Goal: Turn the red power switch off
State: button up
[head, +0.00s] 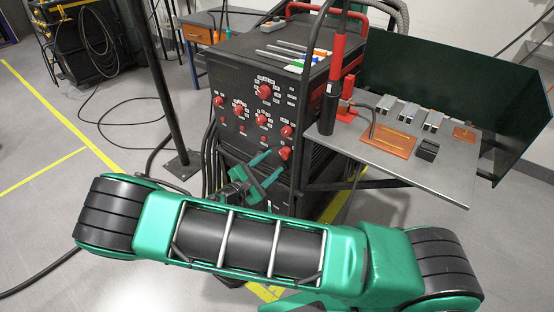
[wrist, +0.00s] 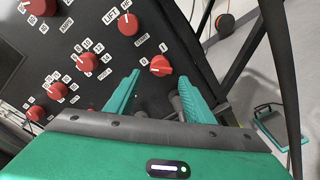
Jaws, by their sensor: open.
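The black machine's front panel (head: 232,135) carries several red rotary knobs. The red switch (head: 284,153) at the panel's lower right is the one nearest my gripper and is probably the power switch. In the wrist view this red switch (wrist: 161,66) has a white "1" beside it; its exact pointer position is too small to tell. My green gripper (head: 275,163) is open and empty, its fingers pointing at the panel by this switch. In the wrist view the gripper (wrist: 159,77) has its fingertips on either side of the switch's near side, with no clear contact visible.
Another red knob (head: 287,131) sits just above the switch. A metal side table (head: 440,178) with a copper-coloured plate (head: 387,140) and small blocks stands to the right, backed by a dark green screen (head: 455,85). A black post (head: 160,90) and cables are at left.

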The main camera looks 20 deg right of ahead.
jog(key=shift+v, duration=2.6)
